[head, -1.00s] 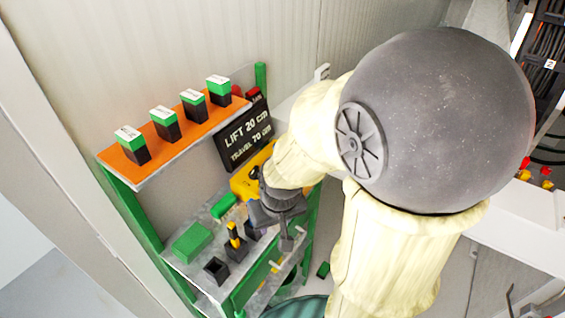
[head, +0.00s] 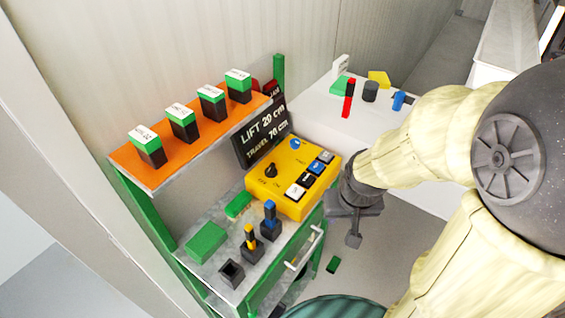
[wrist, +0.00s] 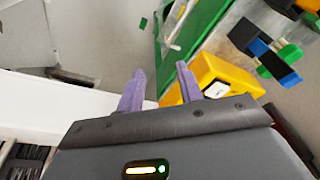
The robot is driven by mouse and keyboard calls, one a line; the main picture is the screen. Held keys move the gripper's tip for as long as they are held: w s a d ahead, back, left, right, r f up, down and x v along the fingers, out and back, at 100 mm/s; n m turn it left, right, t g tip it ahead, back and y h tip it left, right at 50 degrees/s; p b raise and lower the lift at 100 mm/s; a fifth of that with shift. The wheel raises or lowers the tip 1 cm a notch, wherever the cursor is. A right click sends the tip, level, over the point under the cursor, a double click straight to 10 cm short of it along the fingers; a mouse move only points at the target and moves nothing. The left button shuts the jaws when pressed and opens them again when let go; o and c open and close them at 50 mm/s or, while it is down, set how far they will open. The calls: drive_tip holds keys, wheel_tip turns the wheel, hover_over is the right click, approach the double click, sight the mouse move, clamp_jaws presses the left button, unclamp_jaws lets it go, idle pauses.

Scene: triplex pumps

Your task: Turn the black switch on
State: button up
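The yellow control box (head: 306,201) sits at the right end of the green-framed shelf unit's lower shelf. The black switch (head: 271,170) is a small rotary knob on its left part, beside small lettering. My gripper (head: 353,238) is right of the box in the head view, apart from it and over open floor. In the wrist view my gripper (wrist: 160,82) shows two purple fingers spread apart with nothing between them. There the yellow box (wrist: 240,78) lies behind and right of the right finger, with a white button visible; the black switch is hidden.
Black holders (head: 251,251) with blue and yellow pieces stand left of the box. An orange shelf (head: 130,160) with several green-topped blocks is above. A sign (head: 262,135) stands behind the box. A white table (head: 322,118) with small objects is beyond.

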drive_tip(key=shift+o, duration=2.4)
drive_tip(key=shift+w+d+r, duration=0.1)
drive_tip(key=shift+w, duration=0.05)
drive_tip(key=w+d+r+n+t+p, duration=0.1)
drive_tip(key=w+r+n+t+p, duration=0.2)
drive_tip(key=w, duration=0.4)
drive_tip(key=w+d+r+n+t+p, duration=0.1)
drive_tip(key=w+r+n+t+p, duration=0.2)
drive_tip(key=w, duration=0.4)
drive_tip(key=a+r+n+g+y+p, duration=0.3)
drive_tip(key=a+n+g+y+p, duration=0.2)
drive_tip(key=n+y, duration=0.2)
drive_tip(key=shift+a+y, duration=0.35)
drive_tip(key=shift+y, duration=0.35)
drive_tip(key=shift+s, duration=0.1)
